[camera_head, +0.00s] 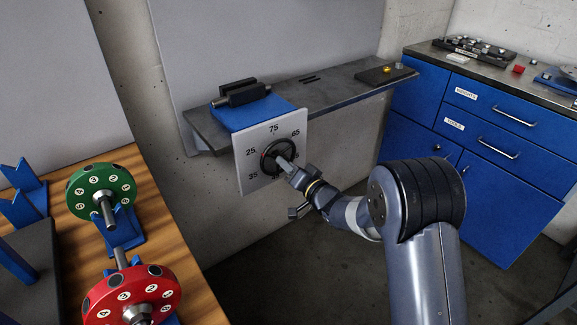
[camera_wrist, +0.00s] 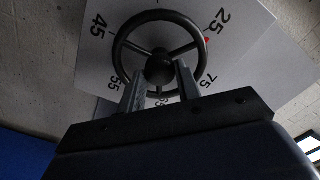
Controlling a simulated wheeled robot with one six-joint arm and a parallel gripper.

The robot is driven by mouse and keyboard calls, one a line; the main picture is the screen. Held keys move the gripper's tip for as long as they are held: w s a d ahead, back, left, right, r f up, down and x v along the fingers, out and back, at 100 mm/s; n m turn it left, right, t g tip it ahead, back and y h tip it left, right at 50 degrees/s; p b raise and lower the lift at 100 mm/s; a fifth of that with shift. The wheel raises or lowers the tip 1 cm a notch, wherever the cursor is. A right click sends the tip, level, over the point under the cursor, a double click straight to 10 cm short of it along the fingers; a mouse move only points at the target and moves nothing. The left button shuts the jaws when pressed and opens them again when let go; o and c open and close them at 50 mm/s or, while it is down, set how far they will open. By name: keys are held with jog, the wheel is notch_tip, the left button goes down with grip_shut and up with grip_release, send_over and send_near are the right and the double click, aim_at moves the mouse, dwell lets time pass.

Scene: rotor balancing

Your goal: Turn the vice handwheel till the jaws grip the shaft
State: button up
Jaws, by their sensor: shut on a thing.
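The vice (camera_head: 243,93) has dark jaws on a blue base (camera_head: 262,113) and sits on a grey wall shelf. I cannot tell from here whether the jaws touch a shaft. Its black three-spoke handwheel (camera_head: 278,158) is in front of a white numbered plate (camera_head: 247,174); the handwheel also shows in the wrist view (camera_wrist: 160,66). My gripper (camera_head: 286,164) is at the handwheel and shut on it. In the wrist view its two fingers (camera_wrist: 159,82) reach over the lower rim, either side of the hub. A small red mark (camera_wrist: 207,39) shows near 25.
A green rotor (camera_head: 100,190) and a red rotor (camera_head: 131,298) stand on blue supports on a wooden bench at the left. Blue drawers (camera_head: 490,130) with small parts on top stand at the right. The shelf's right part holds a dark block (camera_head: 386,75).

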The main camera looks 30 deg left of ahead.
jog(key=o, duration=1)
jog(key=v, duration=1)
jog(key=shift+s+d, duration=0.2)
jog(key=shift+d, duration=0.15)
